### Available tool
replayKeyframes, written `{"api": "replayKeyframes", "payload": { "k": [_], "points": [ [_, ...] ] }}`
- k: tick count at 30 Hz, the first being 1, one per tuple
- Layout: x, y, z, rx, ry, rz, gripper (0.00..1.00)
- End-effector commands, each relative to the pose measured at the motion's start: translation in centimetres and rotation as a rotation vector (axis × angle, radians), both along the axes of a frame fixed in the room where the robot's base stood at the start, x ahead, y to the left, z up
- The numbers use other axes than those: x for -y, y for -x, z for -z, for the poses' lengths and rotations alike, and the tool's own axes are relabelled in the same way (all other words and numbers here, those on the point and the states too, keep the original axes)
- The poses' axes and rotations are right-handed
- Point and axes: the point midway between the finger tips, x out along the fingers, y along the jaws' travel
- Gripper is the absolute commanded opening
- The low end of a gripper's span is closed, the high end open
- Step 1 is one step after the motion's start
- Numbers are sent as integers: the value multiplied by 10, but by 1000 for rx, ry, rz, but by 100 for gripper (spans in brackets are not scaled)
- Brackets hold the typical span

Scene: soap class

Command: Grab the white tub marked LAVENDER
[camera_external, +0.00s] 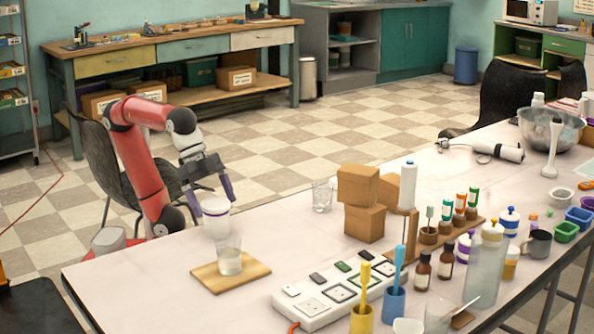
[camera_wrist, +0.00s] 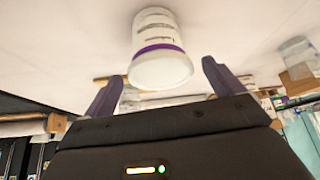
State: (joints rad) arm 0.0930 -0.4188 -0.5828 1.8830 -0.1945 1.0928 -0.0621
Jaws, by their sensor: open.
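A white tub (camera_external: 216,214) with a purple band stands at the table's near left, behind a clear glass. In the wrist view the tub (camera_wrist: 160,68) appears between and slightly beyond my fingertips, with dark marks on its side too small to read as a word. My gripper (camera_external: 209,192) is open just above and behind the tub, fingers angled down at it. In the wrist view my gripper (camera_wrist: 163,75) has purple-grey fingers spread either side of the tub, with gaps visible on both sides. Its lower part is partly hidden by the glass in the external view.
The clear glass (camera_external: 229,262) stands on a wooden board (camera_external: 203,277) right in front of the tub. A power strip (camera_external: 312,306), cardboard boxes (camera_external: 364,222) and another glass (camera_external: 321,196) are to the right. Bottles and cups crowd the table's right half. The table's left front corner is clear.

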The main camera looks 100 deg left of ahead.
Motion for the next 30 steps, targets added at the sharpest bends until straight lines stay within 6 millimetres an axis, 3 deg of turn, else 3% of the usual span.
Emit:
{"api": "replayKeyframes", "payload": {
  "k": [6, 15, 27, 30],
  "points": [
    [7, -13, 27, -3, -1, -1, 93],
    [9, -15, 31, -1, 0, -1, 93],
    [9, -15, 30, 0, 0, -1, 42],
    [9, -15, 30, 0, 0, -1, 42]
  ]
}}
